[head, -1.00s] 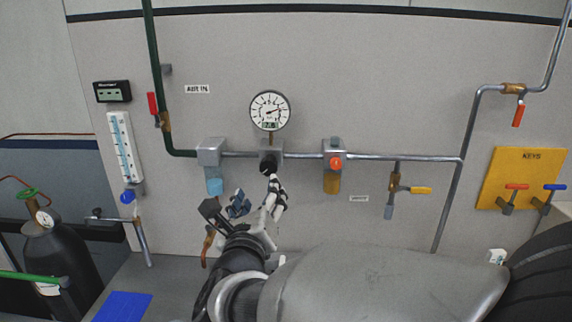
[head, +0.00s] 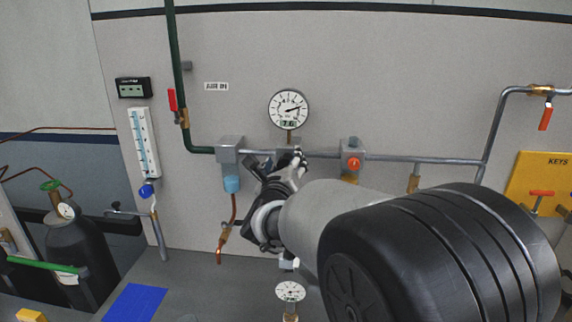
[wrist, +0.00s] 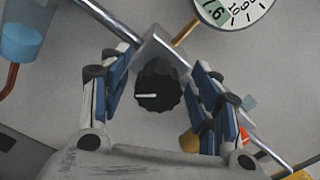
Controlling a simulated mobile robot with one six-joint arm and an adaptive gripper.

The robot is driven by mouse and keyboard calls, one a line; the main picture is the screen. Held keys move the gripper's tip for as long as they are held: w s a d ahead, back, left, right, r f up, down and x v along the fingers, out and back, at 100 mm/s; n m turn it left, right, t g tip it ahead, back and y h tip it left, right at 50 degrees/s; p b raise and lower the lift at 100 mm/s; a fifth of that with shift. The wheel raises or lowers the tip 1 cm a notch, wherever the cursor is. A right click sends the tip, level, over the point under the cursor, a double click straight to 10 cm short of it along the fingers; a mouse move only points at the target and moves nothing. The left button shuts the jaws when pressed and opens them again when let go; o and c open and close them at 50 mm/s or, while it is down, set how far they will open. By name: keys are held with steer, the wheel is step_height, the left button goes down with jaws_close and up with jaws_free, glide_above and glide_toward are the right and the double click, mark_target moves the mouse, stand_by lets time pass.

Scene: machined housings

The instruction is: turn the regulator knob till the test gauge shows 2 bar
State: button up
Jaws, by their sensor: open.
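The black ribbed regulator knob (wrist: 158,90) sits under a grey block on the pipe in the wrist view; its white mark points left. My gripper (wrist: 160,66) is open, a blue-padded finger on each side of the knob, with gaps visible. In the head view my gripper (head: 284,168) covers the knob. A round dial gauge (head: 289,110) stands above; its needle points right and slightly up. I cannot tell which is the test gauge.
A grey block with an orange-red button (head: 354,163) is on the pipe just right of my gripper. A block with a blue bowl (head: 232,184) is to the left. The green pipe (head: 178,80) has a red lever valve (head: 173,100). A blue mat (head: 134,302) lies lower left.

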steer(key=shift+c, duration=0.3)
steer(key=c, duration=1)
